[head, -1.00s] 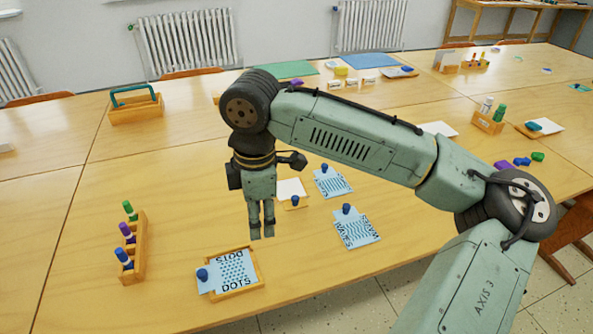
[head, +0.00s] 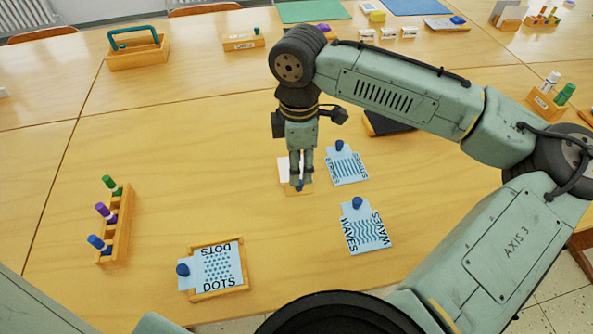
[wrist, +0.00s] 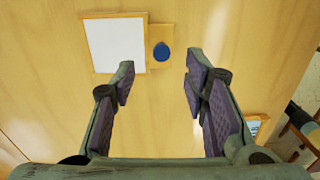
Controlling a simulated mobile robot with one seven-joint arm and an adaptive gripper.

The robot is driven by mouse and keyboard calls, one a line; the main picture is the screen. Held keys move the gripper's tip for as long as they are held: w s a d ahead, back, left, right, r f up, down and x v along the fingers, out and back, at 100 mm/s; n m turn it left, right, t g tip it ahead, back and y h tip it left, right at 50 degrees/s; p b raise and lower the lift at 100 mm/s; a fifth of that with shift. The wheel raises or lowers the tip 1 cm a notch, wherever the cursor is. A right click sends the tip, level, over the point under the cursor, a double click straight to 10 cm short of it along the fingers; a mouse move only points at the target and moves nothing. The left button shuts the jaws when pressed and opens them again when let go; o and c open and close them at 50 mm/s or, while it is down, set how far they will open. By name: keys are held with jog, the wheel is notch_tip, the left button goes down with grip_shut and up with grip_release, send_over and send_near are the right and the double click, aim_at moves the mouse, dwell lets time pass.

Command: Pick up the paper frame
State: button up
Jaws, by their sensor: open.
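The paper frame is a small wooden frame with a white sheet and a side tab carrying a blue knob. In the head view the frame (head: 284,171) lies on the table, partly hidden behind my gripper (head: 301,181). In the wrist view the white panel (wrist: 115,44) is at the upper left, and the blue knob (wrist: 162,54) on its tab shows just beyond the gap between the fingertips. My gripper (wrist: 158,75) is open and empty, pointing down over the knob side. The height between fingertips and knob is hard to tell.
A STRIPES card (head: 347,168) and a WAVES card (head: 366,230) lie to the right. A DOTS card in a wooden tray (head: 217,294) and a rack with several pegs (head: 118,232) are at the front left. The table (head: 180,150) between is clear.

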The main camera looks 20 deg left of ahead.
jog(key=shift+d+f+p, duration=0.1)
jog(key=shift+f+p, duration=0.5)
jog(key=shift+f, duration=2.1)
jog(key=shift+c, duration=0.5)
grip_shut()
